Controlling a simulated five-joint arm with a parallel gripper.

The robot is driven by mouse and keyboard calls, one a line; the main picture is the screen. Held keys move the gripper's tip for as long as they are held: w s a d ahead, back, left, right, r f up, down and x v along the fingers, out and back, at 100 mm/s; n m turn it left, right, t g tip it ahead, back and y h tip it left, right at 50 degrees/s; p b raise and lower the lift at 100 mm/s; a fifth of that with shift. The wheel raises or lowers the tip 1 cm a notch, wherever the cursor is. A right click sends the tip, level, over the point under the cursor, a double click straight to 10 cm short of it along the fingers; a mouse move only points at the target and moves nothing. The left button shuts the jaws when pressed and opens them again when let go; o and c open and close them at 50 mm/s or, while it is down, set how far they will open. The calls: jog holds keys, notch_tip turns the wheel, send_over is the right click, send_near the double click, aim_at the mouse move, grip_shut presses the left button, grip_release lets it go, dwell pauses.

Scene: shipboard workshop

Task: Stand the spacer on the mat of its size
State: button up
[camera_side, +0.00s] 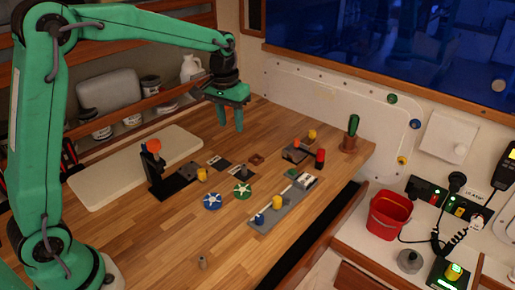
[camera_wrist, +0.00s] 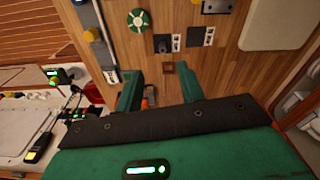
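A small grey-brown cylinder that looks like the spacer (camera_side: 202,262) stands upright near the front of the wooden bench in the side view. It is not visible in the wrist view. Dark square mats (camera_side: 219,164) with white labels lie mid-bench; in the wrist view, one dark mat (camera_wrist: 194,36) shows near the top. A small dark-grey piece (camera_side: 243,168) is at the other mat; I cannot tell its exact shape. My gripper (camera_side: 230,126) is raised above the far part of the bench, fingers pointing down. In the wrist view my gripper (camera_wrist: 160,90) is open and appears empty.
Blue (camera_side: 212,201) and green (camera_side: 242,190) star-marked discs lie mid-bench. A grey strip (camera_side: 265,220) carries yellow and blue pegs. A black stand with an orange knob (camera_side: 153,145) is at left, a red cylinder (camera_side: 320,157) at right. The front bench is mostly clear.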

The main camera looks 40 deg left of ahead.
jog(key=s+r+m+t, duration=0.1)
jog(key=s+r, duration=0.3)
jog(key=s, duration=0.3)
jog(key=s+r+t, duration=0.1)
jog(key=s+r, duration=0.2)
jog(key=s, duration=0.4)
jog(key=s+d+f+m+t, duration=0.1)
jog(key=s+f+t, duration=0.1)
jog(key=s, duration=0.9)
jog(key=shift+s+d+t, duration=0.2)
jog(key=shift+s+t, duration=0.1)
